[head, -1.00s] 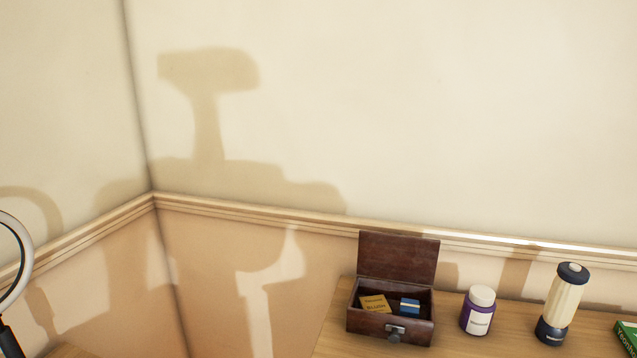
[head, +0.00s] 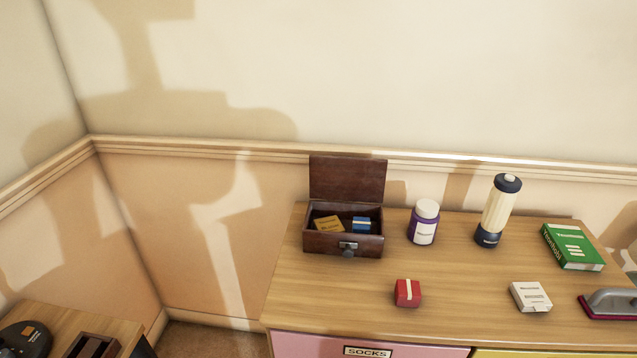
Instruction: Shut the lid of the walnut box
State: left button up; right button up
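The walnut box (head: 325,243) stands on the left part of a wooden dresser top, near the wall. Its lid (head: 347,180) is open and stands upright at the back. A yellow packet (head: 328,224) and a blue packet (head: 361,224) lie inside it. A metal clasp (head: 348,248) shows on its front. Neither of my grippers is in the head view.
On the dresser top (head: 345,291) are a purple jar (head: 423,226), a cream bottle (head: 497,212), a green box (head: 572,247), a small red box (head: 407,293), a white packet (head: 530,297) and a grey-handled tool (head: 610,302). A lower table (head: 50,317) stands at left.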

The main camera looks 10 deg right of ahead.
aim_at(342, 178)
jog(key=l+u, duration=0.35)
jog(key=l, duration=0.15)
jog(key=k+l+u, duration=0.1)
jog(key=l+u, duration=0.25)
jog(key=l, duration=0.15)
